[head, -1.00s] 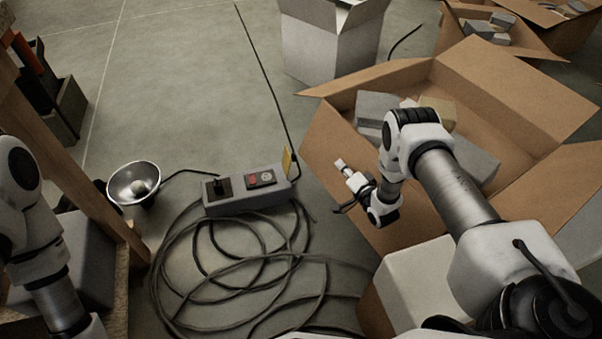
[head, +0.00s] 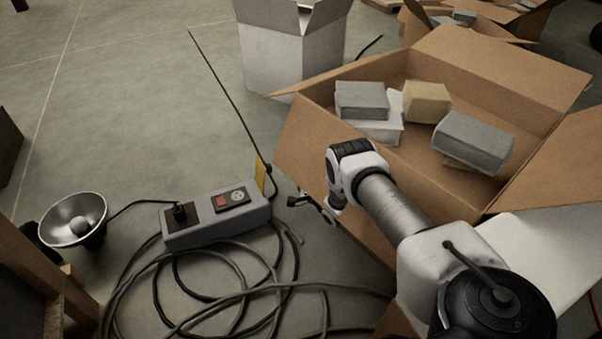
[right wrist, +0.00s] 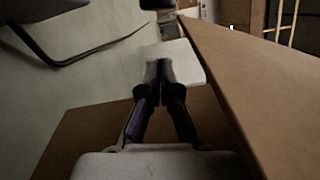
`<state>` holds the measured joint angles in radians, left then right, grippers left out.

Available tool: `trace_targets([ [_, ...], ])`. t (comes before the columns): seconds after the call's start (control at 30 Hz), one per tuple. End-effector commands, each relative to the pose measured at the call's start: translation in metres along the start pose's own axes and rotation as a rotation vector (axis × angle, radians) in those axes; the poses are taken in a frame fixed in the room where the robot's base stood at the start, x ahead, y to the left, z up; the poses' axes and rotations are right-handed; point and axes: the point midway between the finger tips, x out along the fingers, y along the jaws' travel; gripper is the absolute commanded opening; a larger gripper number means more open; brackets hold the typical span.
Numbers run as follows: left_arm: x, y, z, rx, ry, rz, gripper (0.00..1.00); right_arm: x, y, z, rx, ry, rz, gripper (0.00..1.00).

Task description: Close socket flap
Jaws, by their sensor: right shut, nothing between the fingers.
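The grey socket box (head: 217,217) lies on the floor left of the open carton in the head view. It has a black plug at its left end, a red switch and a round socket (head: 237,195). A small yellow plate (head: 260,174) stands upright at its back right edge and looks like the raised flap. My right gripper (head: 293,201) is just right of the box, apart from it and close to the plate. In the right wrist view its dark fingers (right wrist: 160,72) are together, with nothing between them. My left gripper is out of view.
The cardboard carton (head: 292,158) with grey and tan blocks is beside my right arm. A coiled black cable (head: 225,293) lies in front of the socket box. A round metal lamp (head: 73,221) is at left. A white box (head: 290,55) stands behind. Floor behind the socket box is mostly clear.

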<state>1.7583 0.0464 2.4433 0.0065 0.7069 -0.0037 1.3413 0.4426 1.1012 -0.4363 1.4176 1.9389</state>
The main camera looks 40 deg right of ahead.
Motion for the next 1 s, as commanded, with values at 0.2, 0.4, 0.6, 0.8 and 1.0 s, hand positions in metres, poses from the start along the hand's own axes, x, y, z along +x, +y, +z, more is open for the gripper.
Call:
trace_targets([
  [0.2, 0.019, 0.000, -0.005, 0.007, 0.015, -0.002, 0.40, 0.016, 0.003, 0.029, 0.003, -0.001, 0.001, 0.00],
  [0.4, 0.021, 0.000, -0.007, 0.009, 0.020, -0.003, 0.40, 0.018, 0.000, 0.040, 0.001, 0.000, 0.001, 0.00],
  [0.6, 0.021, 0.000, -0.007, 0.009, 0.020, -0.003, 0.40, 0.018, 0.000, 0.040, 0.000, 0.000, 0.001, 0.00],
  [0.8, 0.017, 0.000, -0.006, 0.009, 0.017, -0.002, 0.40, 0.016, -0.002, 0.040, -0.008, 0.000, 0.003, 0.00],
  [1.0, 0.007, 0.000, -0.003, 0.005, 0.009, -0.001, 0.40, 0.009, -0.004, 0.043, -0.045, 0.000, 0.014, 0.00],
])
